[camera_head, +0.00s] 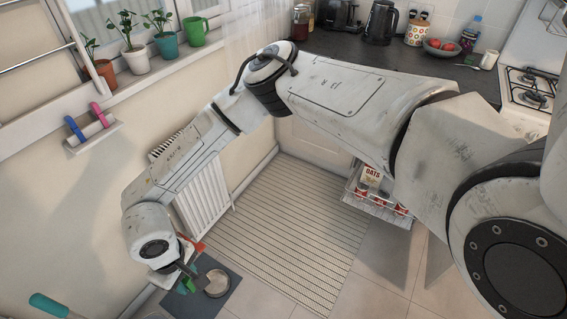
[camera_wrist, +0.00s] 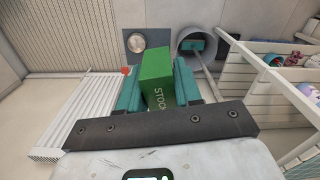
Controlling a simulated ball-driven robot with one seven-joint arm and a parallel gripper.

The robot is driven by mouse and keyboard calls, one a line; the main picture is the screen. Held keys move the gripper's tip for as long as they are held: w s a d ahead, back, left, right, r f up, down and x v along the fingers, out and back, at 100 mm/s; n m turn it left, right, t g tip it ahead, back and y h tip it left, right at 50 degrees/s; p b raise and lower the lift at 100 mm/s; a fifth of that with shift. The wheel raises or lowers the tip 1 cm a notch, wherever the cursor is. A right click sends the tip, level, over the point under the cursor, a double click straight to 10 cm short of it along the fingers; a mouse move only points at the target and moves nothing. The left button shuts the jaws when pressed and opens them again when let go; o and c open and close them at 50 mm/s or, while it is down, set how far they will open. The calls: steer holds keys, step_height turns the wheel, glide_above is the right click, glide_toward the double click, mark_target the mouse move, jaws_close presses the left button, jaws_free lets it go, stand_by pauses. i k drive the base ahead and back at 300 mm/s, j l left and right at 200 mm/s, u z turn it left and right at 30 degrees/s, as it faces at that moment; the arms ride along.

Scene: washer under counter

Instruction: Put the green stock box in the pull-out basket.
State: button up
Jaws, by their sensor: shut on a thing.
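The green stock box (camera_wrist: 155,70), with "STOCK" lettering on its side, is held between the two teal fingers of my gripper (camera_wrist: 158,84) in the wrist view. In the head view my gripper (camera_head: 184,280) is low at the lower left, beside the radiator, and only a small part of the green box (camera_head: 188,286) shows. The pull-out basket (camera_head: 376,207) is a white wire basket standing out under the counter, right of the rug. It holds an oats packet (camera_head: 371,175) and several red cans. My arm hides part of it, and the gripper is far to its left.
A white radiator (camera_head: 203,190) is on the wall near my gripper. A grey mat (camera_head: 226,302) with a round metal bowl (camera_head: 217,284) lies beside the gripper. A striped rug (camera_head: 290,230) covers open floor toward the basket. The dark counter (camera_head: 400,58) holds a kettle (camera_head: 380,22).

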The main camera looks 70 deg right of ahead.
mark_target(392, 190)
steer(key=i+l+z, duration=0.1)
steer(key=z, duration=0.35)
steer(key=i+z, duration=0.2)
steer(key=z, duration=0.25)
steer(key=i+z, duration=0.2)
steer(key=z, duration=0.25)
steer(key=i+j+z, duration=0.1)
steer(key=z, duration=0.35)
steer(key=i+z, duration=0.35)
steer(key=i+j+z, duration=0.1)
steer(key=z, duration=0.25)
steer(key=i+j+z, duration=0.35)
steer(key=i+l, duration=0.05)
steer(key=l, duration=0.05)
